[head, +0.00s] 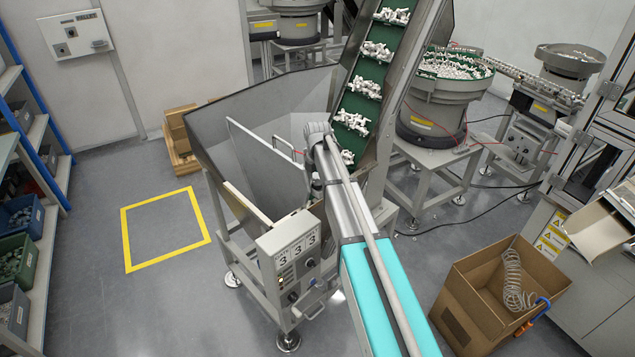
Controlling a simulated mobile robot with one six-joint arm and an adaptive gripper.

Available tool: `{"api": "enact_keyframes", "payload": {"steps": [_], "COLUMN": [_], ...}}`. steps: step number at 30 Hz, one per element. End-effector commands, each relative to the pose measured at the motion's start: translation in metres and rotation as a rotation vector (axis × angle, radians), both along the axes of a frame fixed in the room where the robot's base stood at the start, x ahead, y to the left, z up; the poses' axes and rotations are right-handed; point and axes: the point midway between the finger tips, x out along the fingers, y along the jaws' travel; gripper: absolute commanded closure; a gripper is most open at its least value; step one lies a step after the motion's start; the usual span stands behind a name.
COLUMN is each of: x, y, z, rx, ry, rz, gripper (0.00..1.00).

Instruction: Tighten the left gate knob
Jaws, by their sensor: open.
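The grey steel hopper (232,98) stands in the middle, at the foot of the inclined conveyor (364,88) with green flights carrying white parts. I cannot make out a left gate knob for certain; my arm covers part of the hopper's right side and the conveyor's lower end. My gripper cannot be made out.
An open cardboard box (473,315) with a coiled hose (513,280) stands at the lower right. A bowl feeder (436,104) stands behind on the right. Shelves with bins (20,217) line the left. Floor around the yellow square (128,243) is clear.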

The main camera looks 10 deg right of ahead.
Motion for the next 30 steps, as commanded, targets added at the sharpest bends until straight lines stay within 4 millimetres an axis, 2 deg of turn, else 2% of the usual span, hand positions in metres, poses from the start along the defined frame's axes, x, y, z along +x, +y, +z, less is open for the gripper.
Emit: {"api": "enact_keyframes", "payload": {"steps": [1,2,12,14,23,30], "x": [0.0,0.0,0.0,-0.0001,-0.0003,-0.0005], "y": [-0.0001,-0.0001,-0.0004,-0.0004,-0.0007,-0.0009], "z": [0.0,0.0,0.0,0.0,-0.0001,-0.0001], "rx": [0.0,0.0,0.0,0.0,-0.001,-0.001], "ry": [0.0,0.0,0.0,0.0,0.001,0.001], "rz": [0.0,0.0,0.0,0.0,-0.025,-0.12], "gripper": [0.11,0.16,0.8,0.89,0.89,0.89]}}
